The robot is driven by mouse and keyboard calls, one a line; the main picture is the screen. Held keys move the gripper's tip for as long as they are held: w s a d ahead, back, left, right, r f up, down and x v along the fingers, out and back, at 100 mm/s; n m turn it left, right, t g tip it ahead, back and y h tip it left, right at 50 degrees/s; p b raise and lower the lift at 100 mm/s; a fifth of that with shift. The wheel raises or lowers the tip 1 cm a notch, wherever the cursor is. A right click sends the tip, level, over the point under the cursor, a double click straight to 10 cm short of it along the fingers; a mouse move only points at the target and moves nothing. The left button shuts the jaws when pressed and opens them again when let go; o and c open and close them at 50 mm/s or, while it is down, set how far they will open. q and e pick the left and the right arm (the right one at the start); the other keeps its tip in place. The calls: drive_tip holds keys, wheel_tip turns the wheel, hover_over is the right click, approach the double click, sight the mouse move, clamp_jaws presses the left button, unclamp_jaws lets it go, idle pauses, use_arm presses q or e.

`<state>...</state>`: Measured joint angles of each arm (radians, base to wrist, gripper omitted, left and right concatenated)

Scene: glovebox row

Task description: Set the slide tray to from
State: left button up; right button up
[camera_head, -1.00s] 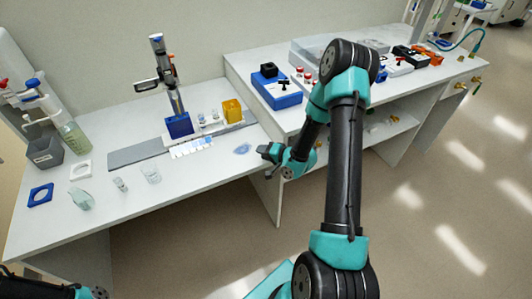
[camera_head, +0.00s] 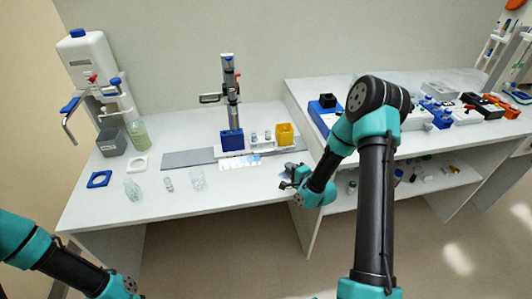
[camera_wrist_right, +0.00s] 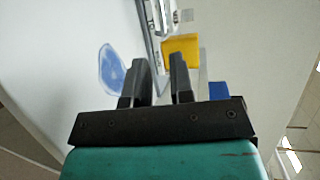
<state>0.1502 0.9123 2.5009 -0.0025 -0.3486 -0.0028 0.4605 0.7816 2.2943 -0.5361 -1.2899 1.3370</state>
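What looks like the slide tray (camera_head: 240,161), a small white strip with blue-marked pieces, lies on the left bench at the front of a long grey strip (camera_head: 188,159). My right gripper (camera_head: 288,178) is at the bench's right front, to the right of the tray and apart from it. In the right wrist view its two fingers (camera_wrist_right: 161,82) stand apart with nothing between them. A clear bluish patch or dish (camera_wrist_right: 112,70) lies beside the fingers; in the head view the gripper partly hides it. My left arm shows at the lower left, but its gripper is out of frame.
A pipette stand with a blue base (camera_head: 232,139) and a yellow box (camera_head: 285,134) stand behind the tray. A raised bench (camera_head: 300,92) with equipment adjoins on the right.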

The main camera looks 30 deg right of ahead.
drive_tip(key=shift+w, duration=0.1)
drive_tip(key=x, duration=1.7)
drive_tip(key=shift+w, duration=0.1)
drive_tip(key=shift+c, duration=0.2)
clamp_jaws()
